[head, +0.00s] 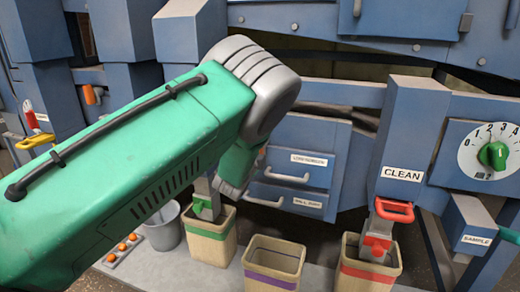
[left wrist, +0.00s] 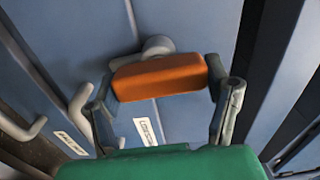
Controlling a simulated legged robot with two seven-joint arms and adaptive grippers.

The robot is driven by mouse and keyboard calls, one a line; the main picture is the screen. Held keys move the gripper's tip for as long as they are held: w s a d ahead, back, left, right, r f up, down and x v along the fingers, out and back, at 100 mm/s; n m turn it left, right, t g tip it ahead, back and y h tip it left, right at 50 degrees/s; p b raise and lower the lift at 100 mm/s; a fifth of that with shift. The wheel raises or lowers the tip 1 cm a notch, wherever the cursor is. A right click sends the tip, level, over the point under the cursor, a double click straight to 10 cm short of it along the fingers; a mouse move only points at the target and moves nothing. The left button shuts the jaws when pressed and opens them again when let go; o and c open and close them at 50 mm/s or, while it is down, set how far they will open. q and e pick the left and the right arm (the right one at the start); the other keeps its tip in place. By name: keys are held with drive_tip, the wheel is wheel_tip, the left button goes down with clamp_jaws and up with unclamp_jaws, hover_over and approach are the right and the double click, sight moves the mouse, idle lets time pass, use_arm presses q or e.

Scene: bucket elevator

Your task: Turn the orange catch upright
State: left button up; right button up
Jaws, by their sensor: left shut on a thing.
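The orange catch (left wrist: 160,77) is a block that lies between the two grey fingers of my left gripper (left wrist: 160,92) in the left wrist view. The fingers are shut on its ends. A rounded grey piece (left wrist: 157,45) shows just behind it, against the blue panel. My right gripper is in neither view.
Two labelled blue drawers with grey handles (head: 287,177) are beside my left wrist. The CLEAN chute (head: 409,135) with a red handle, a dial (head: 493,152) and a SAMPLE box (head: 470,222) stand to the right. Bins with green, purple (head: 272,280) and red bands stand below.

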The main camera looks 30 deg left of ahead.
use_arm(q)
drive_tip(key=shift+s+d+f+m, duration=0.1)
drive_tip(key=shift+d+f+m, duration=0.1)
drive_tip(key=shift+f+m, duration=0.25)
drive_tip(key=o, duration=1.1)
drive_tip(key=shift+r, duration=0.15)
drive_tip(key=shift+s+d+r, duration=0.1)
drive_tip(key=shift+s, duration=0.25)
drive_tip(key=v, duration=1.1)
drive_tip(key=shift+f, duration=0.25)
